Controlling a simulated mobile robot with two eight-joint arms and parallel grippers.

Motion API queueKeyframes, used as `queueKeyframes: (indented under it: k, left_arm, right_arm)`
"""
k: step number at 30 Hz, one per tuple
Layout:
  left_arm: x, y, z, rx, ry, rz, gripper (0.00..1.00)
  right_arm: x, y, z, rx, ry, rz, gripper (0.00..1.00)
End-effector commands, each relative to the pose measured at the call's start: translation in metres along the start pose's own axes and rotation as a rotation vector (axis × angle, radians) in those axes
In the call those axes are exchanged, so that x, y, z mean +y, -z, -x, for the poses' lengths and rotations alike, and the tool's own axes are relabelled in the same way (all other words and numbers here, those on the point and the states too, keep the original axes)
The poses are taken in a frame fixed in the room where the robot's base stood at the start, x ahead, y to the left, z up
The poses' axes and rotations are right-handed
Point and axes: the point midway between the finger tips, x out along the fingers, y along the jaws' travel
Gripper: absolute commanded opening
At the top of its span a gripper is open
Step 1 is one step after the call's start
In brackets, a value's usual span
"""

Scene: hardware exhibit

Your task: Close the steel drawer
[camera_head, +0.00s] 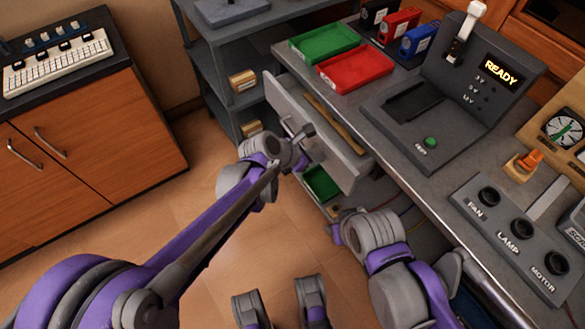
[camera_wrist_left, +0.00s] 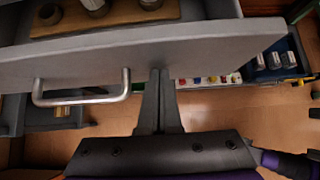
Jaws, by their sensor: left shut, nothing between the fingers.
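The steel drawer (camera_head: 345,165) is pulled out from under the workbench, its grey front standing well clear of the bench. A wooden piece (camera_head: 333,122) lies inside it. The drawer front also fills the upper part of the left wrist view (camera_wrist_left: 220,60), with its bar handle (camera_wrist_left: 82,100) left of my fingers. My left gripper (camera_head: 303,136) is shut and empty, at the outer face of the drawer front; its fingertips (camera_wrist_left: 158,72) look close against it, but contact is unclear. My right arm shows at lower centre; I cannot make out its gripper.
The workbench (camera_head: 400,175) carries a green tray (camera_head: 323,42), a red tray (camera_head: 355,68) and a console (camera_head: 440,120) reading READY. A grey shelf (camera_head: 215,75) stands behind the drawer's left side. A green tray (camera_head: 321,184) lies below the drawer. The floor at left is clear.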

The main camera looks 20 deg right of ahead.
Motion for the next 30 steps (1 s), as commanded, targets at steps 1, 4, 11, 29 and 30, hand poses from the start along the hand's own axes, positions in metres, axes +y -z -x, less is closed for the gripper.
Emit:
queueKeyframes:
  k: [1,4,11,29,30]
  left_arm:
    - [-0.001,-0.011,-0.010,-0.002,0.002,-0.003,0.00]
    - [-0.001,-0.025,-0.025,-0.001,0.002,-0.003,0.00]
    - [0.000,-0.049,-0.048,0.000,0.001,0.000,0.00]
    - [0.000,-0.062,-0.061,-0.005,-0.002,0.001,0.00]
    - [0.000,-0.063,-0.061,-0.005,-0.001,0.001,0.00]
  right_arm:
    - [0.000,0.001,0.001,0.001,0.000,0.000,0.45]
    - [0.000,0.001,0.003,0.001,0.000,0.000,0.45]
    - [0.000,0.002,0.006,0.002,0.000,0.000,0.45]
    - [0.000,0.002,0.007,0.003,0.000,0.000,0.45]
    - [0.000,0.002,0.007,0.003,0.000,0.000,0.45]
